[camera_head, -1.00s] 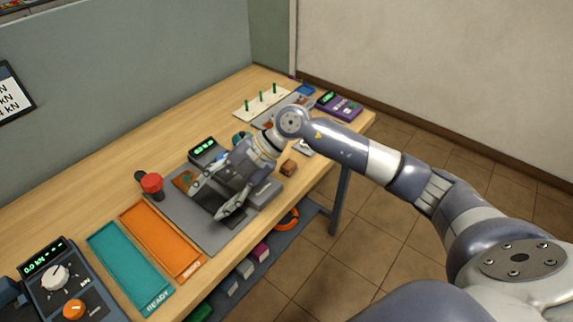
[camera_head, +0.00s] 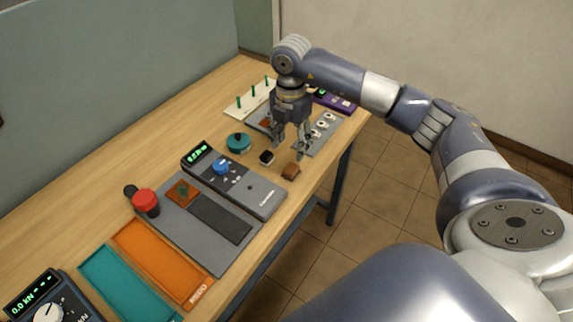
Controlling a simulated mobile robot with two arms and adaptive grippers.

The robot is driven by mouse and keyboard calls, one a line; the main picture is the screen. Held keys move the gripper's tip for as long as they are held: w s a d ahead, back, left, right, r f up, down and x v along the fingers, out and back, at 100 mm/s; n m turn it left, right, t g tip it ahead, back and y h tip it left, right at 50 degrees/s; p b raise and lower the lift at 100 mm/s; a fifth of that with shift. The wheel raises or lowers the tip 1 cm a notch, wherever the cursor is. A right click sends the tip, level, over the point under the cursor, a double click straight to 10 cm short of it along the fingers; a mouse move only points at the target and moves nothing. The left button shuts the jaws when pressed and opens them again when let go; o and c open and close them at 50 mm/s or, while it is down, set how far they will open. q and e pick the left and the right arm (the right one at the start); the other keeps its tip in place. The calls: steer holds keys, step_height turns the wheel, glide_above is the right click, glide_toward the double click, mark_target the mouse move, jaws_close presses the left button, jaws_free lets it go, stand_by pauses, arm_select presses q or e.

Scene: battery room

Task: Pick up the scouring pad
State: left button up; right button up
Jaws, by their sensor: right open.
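My right gripper (camera_head: 289,150) points down over the far right part of the bench, its two fingers apart and nothing visible between them. A small brown block-like piece (camera_head: 291,171) lies just in front of the fingers, and a small dark piece with a pale top (camera_head: 266,157) lies to their left. Both are apart from the fingers as far as I can see. Either may be the scouring pad; they are too small to tell. A brown square with a greenish spot (camera_head: 183,192) lies on the grey mat (camera_head: 177,222). My left gripper is out of view.
A grey meter with a blue knob (camera_head: 222,167), a teal round object (camera_head: 239,142) and a red-topped knob (camera_head: 146,201) stand on the bench. Orange (camera_head: 160,262) and teal (camera_head: 122,285) trays lie nearer. A pegged white board (camera_head: 240,107) is behind the gripper.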

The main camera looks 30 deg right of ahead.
mark_target(291, 167)
steer(key=f, duration=0.1)
steer(key=f+p, duration=0.1)
steer(key=f, duration=0.1)
steer(key=shift+s+f, duration=0.2)
steer(key=shift+s, duration=0.15)
step_height(291, 167, down, 2)
steer(key=shift+f+p, duration=0.2)
steer(key=shift+p, duration=0.55)
steer(key=shift+f, duration=1.25)
steer(key=c, duration=1)
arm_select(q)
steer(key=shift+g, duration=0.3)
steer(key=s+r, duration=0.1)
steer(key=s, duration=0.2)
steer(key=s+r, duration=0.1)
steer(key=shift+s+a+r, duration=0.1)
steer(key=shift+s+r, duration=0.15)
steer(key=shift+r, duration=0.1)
